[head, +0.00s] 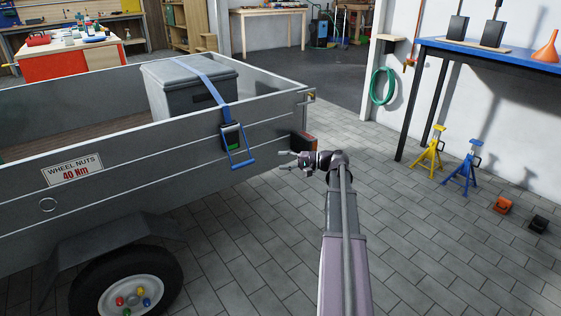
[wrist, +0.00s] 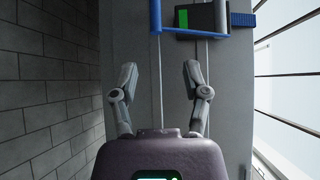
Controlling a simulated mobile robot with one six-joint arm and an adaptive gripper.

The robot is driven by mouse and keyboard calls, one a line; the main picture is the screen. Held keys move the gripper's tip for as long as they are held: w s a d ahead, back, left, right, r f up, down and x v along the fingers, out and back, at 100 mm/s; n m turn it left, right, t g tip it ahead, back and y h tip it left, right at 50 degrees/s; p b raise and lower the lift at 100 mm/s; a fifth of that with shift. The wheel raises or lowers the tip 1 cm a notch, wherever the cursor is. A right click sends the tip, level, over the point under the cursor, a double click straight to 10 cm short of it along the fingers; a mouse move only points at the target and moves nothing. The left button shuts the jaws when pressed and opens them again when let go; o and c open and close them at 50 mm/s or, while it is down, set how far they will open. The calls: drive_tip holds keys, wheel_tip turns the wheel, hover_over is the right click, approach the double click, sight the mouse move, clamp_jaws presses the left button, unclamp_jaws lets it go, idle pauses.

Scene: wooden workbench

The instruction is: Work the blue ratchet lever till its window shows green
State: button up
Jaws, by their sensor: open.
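The blue ratchet lever (head: 241,164) hangs down on the outer side of the trailer, below its dark ratchet housing (head: 231,138). In the wrist view the lever's blue bar (wrist: 194,34) crosses the top, beyond my fingertips. A green window (wrist: 183,19) shows as a green strip in the dark housing; it also shows small in the head view (head: 233,146). My gripper (head: 284,160) is open and empty, to the right of the lever and apart from it. In the wrist view my open gripper (wrist: 159,72) has its two fingers spread below the bar.
A blue strap (head: 205,75) runs from the ratchet over a grey box (head: 188,88) in the trailer (head: 130,150). A red tail light (head: 304,144) sits at the trailer's corner near my gripper. The paved floor (head: 400,240) to the right is clear near the arm.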

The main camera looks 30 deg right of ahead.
idle(0.5)
drive_tip(key=c, duration=0.5)
drive_tip(key=shift+a, duration=0.4)
clamp_jaws()
drive_tip(key=s+a+f+n+g+h+p, duration=0.2)
drive_tip(key=a+g+p, duration=0.2)
drive_tip(key=a, duration=0.7)
drive_tip(key=s+a+f+n+g+h+p, duration=0.2)
drive_tip(key=a+g+p, duration=0.15)
drive_tip(key=a, duration=0.75)
drive_tip(key=s+a+r+n+g+h+p, duration=0.2)
drive_tip(key=s+a+n+g+h+p, duration=0.2)
drive_tip(key=s+a+h+p, duration=0.3)
drive_tip(key=shift+s+a+n+h, duration=0.75)
drive_tip(key=shift+s+a, duration=1.2)
drive_tip(key=shift+s, duration=0.75)
drive_tip(key=shift+s+r, duration=0.1)
